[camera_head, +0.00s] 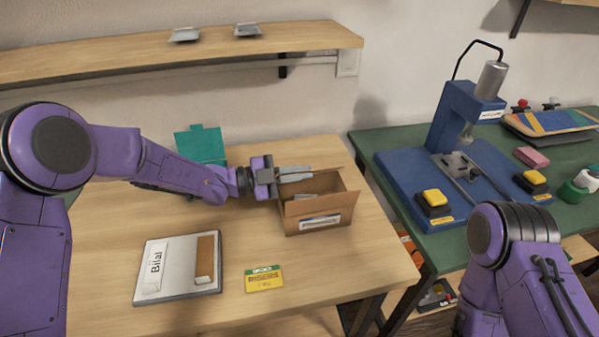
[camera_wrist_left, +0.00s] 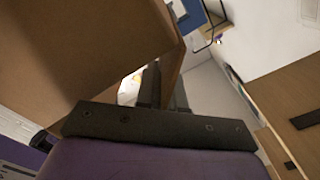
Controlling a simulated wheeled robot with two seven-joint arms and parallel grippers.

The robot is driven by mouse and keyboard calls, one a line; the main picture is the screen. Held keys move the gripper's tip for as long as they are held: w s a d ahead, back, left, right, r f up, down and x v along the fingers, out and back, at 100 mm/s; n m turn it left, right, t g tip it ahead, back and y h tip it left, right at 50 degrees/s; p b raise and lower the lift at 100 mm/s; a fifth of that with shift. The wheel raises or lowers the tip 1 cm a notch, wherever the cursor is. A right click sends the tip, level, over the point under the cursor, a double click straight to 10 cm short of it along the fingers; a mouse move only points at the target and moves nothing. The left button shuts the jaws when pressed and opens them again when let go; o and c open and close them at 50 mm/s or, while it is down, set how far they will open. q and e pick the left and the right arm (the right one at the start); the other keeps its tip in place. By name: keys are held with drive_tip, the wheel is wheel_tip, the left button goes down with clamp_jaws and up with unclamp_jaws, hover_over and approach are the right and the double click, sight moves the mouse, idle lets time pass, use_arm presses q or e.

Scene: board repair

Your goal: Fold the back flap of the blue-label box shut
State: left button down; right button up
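The cardboard box (camera_head: 328,211) stands on the right part of the wooden table, with a white, blue-edged label on its front. Its top is open and grey contents show inside. My left gripper (camera_head: 296,174) reaches in from the left, its grey fingers over the box's back left part. The fingers lie close together with nothing seen between them, and look shut. They partly hide the back edge and flap, so the flap's angle is unclear. In the left wrist view, brown cardboard (camera_wrist_left: 80,50) fills the upper left, close beside the fingers (camera_wrist_left: 165,88). My right gripper is out of view.
A grey tray (camera_head: 185,283) with a "Bilal" tag and a yellow card (camera_head: 263,279) lie in front of the box. A teal holder (camera_head: 200,145) stands behind my left arm. A blue press (camera_head: 465,125) stands on the green table at right. A shelf (camera_head: 160,52) hangs above.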

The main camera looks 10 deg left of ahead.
use_arm(q)
drive_tip(key=shift+s+d+f+m+b, duration=0.1)
drive_tip(key=shift+s+f+m+b, duration=0.2)
drive_tip(key=shift+m+b, duration=0.6)
drive_tip(key=shift+s+f+m+b, duration=0.1)
drive_tip(key=shift+f+m+b, duration=0.3)
drive_tip(key=shift+b, duration=0.95)
drive_tip(key=shift+s+d+f+m+b, duration=0.15)
drive_tip(key=shift+f+m+b, duration=0.35)
drive_tip(key=shift+b, duration=0.6)
drive_tip(key=shift+r+m, duration=0.15)
drive_tip(key=shift+m, duration=0.15)
drive_tip(key=shift+s+r, duration=0.1)
drive_tip(key=shift+r, duration=0.1)
drive_tip(key=c, duration=1.3)
unclamp_jaws()
drive_tip(key=shift+c, duration=0.2)
